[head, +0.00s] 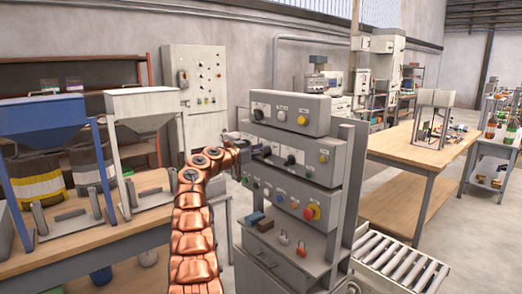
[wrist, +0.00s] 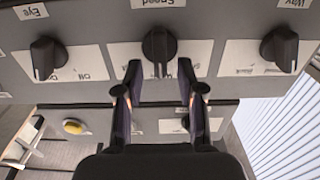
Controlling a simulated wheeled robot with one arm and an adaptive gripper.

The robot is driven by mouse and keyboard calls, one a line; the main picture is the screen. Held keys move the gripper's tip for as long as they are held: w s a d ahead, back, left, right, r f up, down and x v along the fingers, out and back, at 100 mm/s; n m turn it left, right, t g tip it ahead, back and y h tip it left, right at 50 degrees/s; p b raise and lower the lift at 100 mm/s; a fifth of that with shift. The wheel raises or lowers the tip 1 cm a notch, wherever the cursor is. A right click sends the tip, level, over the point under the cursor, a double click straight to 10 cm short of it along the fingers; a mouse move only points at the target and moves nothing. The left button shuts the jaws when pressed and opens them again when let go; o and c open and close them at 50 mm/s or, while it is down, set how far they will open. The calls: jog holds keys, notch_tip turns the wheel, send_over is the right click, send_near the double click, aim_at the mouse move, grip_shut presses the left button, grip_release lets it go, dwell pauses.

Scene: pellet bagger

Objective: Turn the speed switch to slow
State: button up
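The speed switch (wrist: 159,45) is a black rotary knob on a pale plate in the wrist view, under an upside-down "Speed" label (wrist: 158,3). Its grip bar stands about upright in the picture. My gripper (wrist: 159,75) is open, with one dark finger on each side of the knob's lower end; I cannot tell whether either finger touches it. The fingers hide part of the plate's lettering. In the head view, my gripper (head: 246,152) is at the left of the middle panel (head: 323,192) of the grey control cabinet, and the arm hides part of that area.
Neighbouring black knobs, "Eye" (wrist: 46,57) and "Way" (wrist: 280,48), flank the speed switch. A yellow button (wrist: 74,127) is on another panel. A red button (head: 311,212) is lower on the cabinet. Small padlocks (head: 284,239) lie on its shelf. A roller conveyor (head: 395,262) stands right.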

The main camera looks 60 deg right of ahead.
grip_shut()
jog(key=shift+n, duration=0.3)
jog(key=n+p, duration=0.1)
jog(key=n, duration=0.2)
jog(key=w+n+p, duration=0.1)
jog(key=n+p, duration=0.1)
jog(key=n, duration=0.1)
jog(key=n+p, duration=0.2)
jog(key=n, duration=0.1)
jog(key=shift+w+d+f, duration=0.15)
jog(key=shift+f, duration=0.2)
jog(key=shift+n, duration=0.3)
dwell(0.4)
jog(key=shift+o, duration=0.3)
grip_release()
